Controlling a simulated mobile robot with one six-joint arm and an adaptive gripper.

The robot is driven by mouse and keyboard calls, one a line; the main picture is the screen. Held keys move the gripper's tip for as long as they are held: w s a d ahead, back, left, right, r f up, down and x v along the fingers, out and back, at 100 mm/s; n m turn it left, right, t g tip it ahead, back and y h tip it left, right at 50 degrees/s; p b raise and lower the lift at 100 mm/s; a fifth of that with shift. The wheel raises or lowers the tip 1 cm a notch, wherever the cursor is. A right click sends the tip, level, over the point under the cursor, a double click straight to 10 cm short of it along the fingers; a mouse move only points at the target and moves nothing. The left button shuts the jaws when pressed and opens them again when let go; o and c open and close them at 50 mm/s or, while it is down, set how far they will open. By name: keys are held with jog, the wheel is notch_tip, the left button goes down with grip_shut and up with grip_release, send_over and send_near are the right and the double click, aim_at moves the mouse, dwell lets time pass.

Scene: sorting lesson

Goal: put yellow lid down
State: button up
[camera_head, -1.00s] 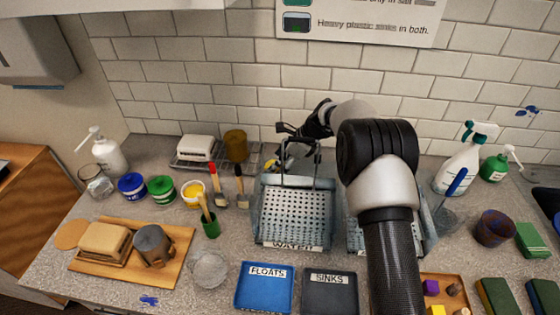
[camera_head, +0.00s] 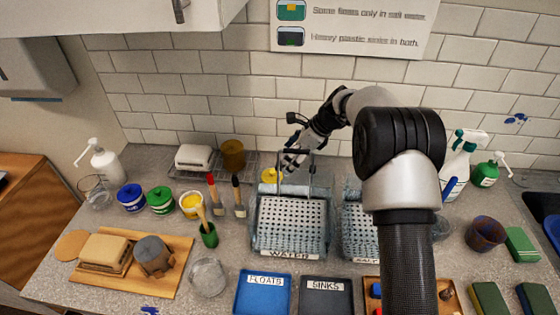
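A small yellow lid (camera_head: 269,175) shows just behind the back left corner of the WATER basket, low by the counter. My gripper (camera_head: 287,164) is right beside it, reaching down from the upper right, its fingertips at the lid's right side. The basket's raised handle crosses in front of the fingers. I cannot tell whether the fingers grip the lid or are apart from it, nor whether the lid touches the counter. A paint pot with a yellow top (camera_head: 191,203) stands farther left.
The perforated WATER basket (camera_head: 291,228) stands in front of my gripper, with a second basket (camera_head: 357,232) to its right. A wire rack (camera_head: 255,160) with a brown cup (camera_head: 233,154) is at left. Brushes (camera_head: 237,197), a blue pot (camera_head: 131,198) and a green pot (camera_head: 160,195) stand farther left.

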jog(key=shift+p+v, duration=0.4)
jog(key=shift+v, duration=1.6)
